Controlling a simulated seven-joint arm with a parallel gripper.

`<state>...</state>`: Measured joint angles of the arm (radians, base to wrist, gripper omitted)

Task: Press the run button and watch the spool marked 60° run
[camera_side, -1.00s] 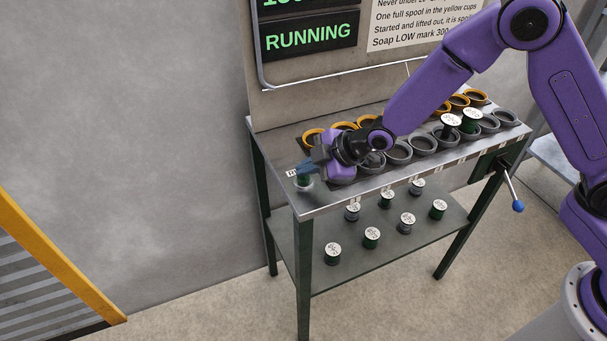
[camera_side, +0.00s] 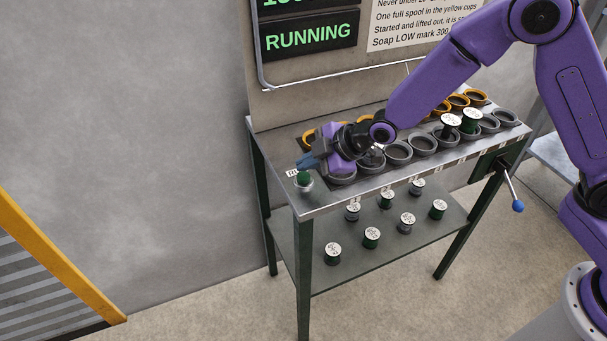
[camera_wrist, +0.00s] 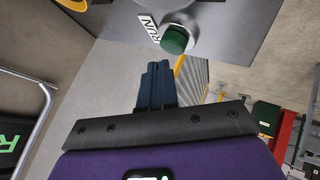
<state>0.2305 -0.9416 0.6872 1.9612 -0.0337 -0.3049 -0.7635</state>
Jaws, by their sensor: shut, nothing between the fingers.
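The green run button (camera_side: 303,177) sits in a grey collar at the near left corner of the table top. It also shows in the wrist view (camera_wrist: 175,40), beside a white RUN label (camera_wrist: 149,29). My gripper (camera_side: 307,163) is above and behind the button, apart from it. Its blue fingers (camera_wrist: 156,85) are shut together and hold nothing. The display (camera_side: 308,37) on the back panel reads RUNNING in green. Spools with white tops stand on the lower shelf, and a green spool (camera_side: 470,120) and a dark one (camera_side: 450,126) stand in grey cups. I cannot read which is marked 60°.
A row of yellow cups (camera_side: 477,97) lies behind a row of grey cups (camera_side: 398,151) on the table. A crank with a blue knob (camera_side: 518,206) sticks out at the right. A yellow-edged frame (camera_side: 62,255) stands at the left. Floor between is clear.

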